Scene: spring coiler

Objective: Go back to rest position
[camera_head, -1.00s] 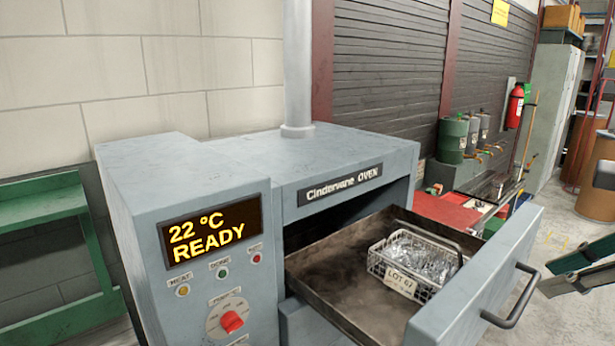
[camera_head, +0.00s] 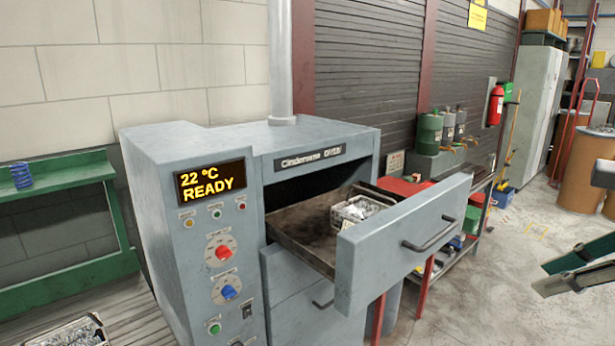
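My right gripper (camera_head: 550,277) reaches in from the right edge, above the floor and to the right of the oven drawer. Its two fingers are a little apart with nothing between them, and it touches nothing. My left gripper is out of view. The grey oven (camera_head: 190,135) stands in the middle, and its display reads 22 °C READY. Its upper drawer (camera_head: 385,262) is pulled out. A wire basket (camera_head: 350,213) of metal parts sits in the drawer, partly hidden by the drawer front.
A green shelf unit (camera_head: 60,185) at left holds a blue coil (camera_head: 21,175). Another basket (camera_head: 75,332) shows at the bottom left. Green and grey canisters (camera_head: 430,132) stand behind the drawer. Floor is clear at right, before the brown barrels (camera_head: 580,175).

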